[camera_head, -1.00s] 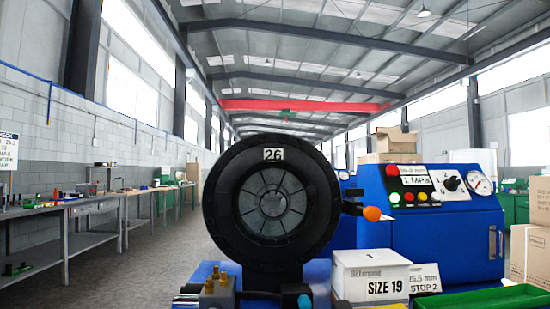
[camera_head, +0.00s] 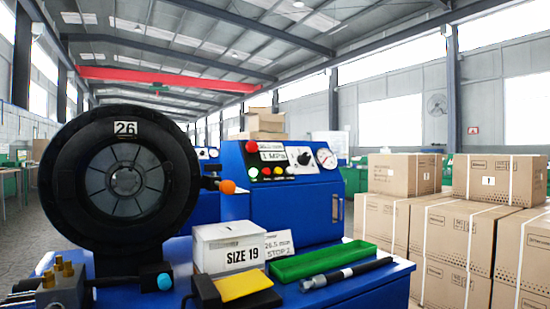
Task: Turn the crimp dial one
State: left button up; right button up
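The dial (camera_head: 304,158) is a black knob on a white plate on the sloped top panel of the blue control cabinet (camera_head: 285,205). Its plate carries small numbers, and its exact pointing is too small to read surely. A round gauge (camera_head: 326,158) is to its right, and coloured buttons (camera_head: 266,172) are to its left. The black round crimper head (camera_head: 122,182) with a "26" plate stands at the left, with an orange-tipped lever (camera_head: 226,186) at its right side. Neither of my grippers is in view.
A white "SIZE 19" box (camera_head: 228,246), a "26.5 mm STOP 2" card (camera_head: 279,245), a green tray (camera_head: 322,261), a black hose (camera_head: 346,273) and a yellow pad (camera_head: 242,286) are on the blue bench. Cartons (camera_head: 456,240) are stacked at the right.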

aim_at(304, 159)
jog(key=u, duration=0.45)
jog(key=i+l+u, duration=0.1)
jog(key=l+u, duration=0.3)
jog(key=l, duration=0.15)
jog(key=l+u, duration=0.35)
jog(key=l, duration=0.15)
jog(key=l+u, duration=0.15)
jog(key=l, duration=0.4)
jog(key=k+l+u, duration=0.2)
jog(key=l, duration=0.8)
jog(key=k+l+u, duration=0.1)
jog(key=l, duration=0.35)
jog(key=k+l, duration=0.1)
jog(key=l, duration=0.35)
jog(key=k+l, duration=0.1)
jog(key=l, duration=0.35)
jog(key=k+l+u, duration=0.1)
jog(key=l, duration=0.35)
